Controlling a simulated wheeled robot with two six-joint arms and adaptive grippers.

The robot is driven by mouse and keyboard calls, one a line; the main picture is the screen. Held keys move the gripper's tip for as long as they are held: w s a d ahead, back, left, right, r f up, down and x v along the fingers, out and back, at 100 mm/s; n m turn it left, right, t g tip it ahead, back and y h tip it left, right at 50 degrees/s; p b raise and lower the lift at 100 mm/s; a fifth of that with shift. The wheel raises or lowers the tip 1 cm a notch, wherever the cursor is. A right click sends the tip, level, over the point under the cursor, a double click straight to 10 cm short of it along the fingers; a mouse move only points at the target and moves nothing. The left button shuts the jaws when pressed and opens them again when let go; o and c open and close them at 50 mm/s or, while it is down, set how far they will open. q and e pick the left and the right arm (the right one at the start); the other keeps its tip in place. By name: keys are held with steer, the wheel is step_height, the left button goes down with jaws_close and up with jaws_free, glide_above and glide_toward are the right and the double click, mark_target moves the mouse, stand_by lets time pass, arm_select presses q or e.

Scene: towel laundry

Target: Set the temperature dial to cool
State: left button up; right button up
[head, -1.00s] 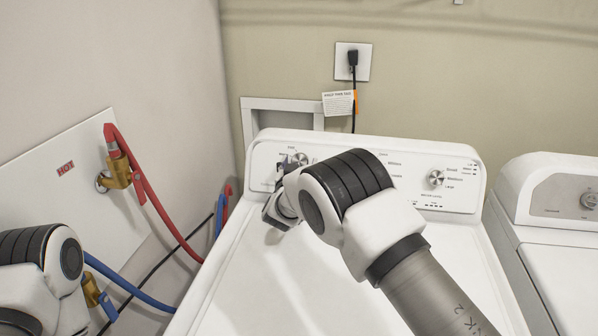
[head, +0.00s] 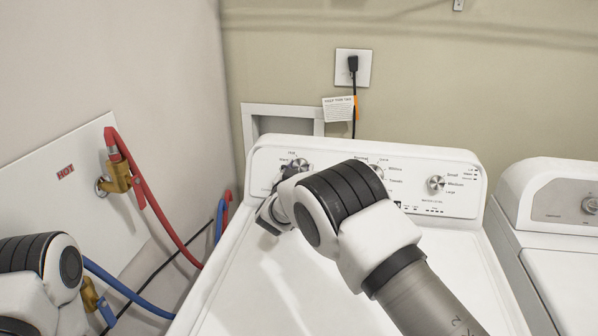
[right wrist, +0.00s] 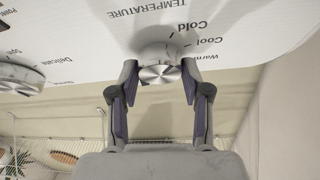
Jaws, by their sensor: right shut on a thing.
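The temperature dial (head: 299,164) is a silver knob at the left of the white washer's control panel, partly hidden by my right arm in the head view. In the right wrist view the dial (right wrist: 160,66) is seen close up, beside the labels Cold, Cool and Warm. My right gripper (right wrist: 160,72) has one finger on each side of the dial and is shut on it. In the head view the right gripper (head: 282,186) is partly hidden behind its own wrist. Which label the dial points to cannot be told. My left gripper is out of view.
The panel has two more dials, the middle one (head: 377,171) and the right one (head: 436,184). A second white machine (head: 567,255) stands at the right. Red (head: 158,205) and blue (head: 130,285) hoses run along the left wall. The washer lid is clear.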

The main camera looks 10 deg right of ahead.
steer(key=m+g+h, duration=0.1)
steer(key=m, duration=0.2)
steer(key=shift+a, duration=0.1)
steer(key=shift+w+m+g+h, duration=0.1)
steer(key=shift+m+g+h, duration=0.4)
steer(key=shift+m, duration=0.7)
steer(key=shift+m+g+h, duration=0.4)
steer(key=shift+m+g, duration=0.1)
steer(key=shift+m, duration=0.7)
steer(key=o, duration=1.2)
steer(key=shift+c, duration=0.2)
step_height(320, 180, up, 10)
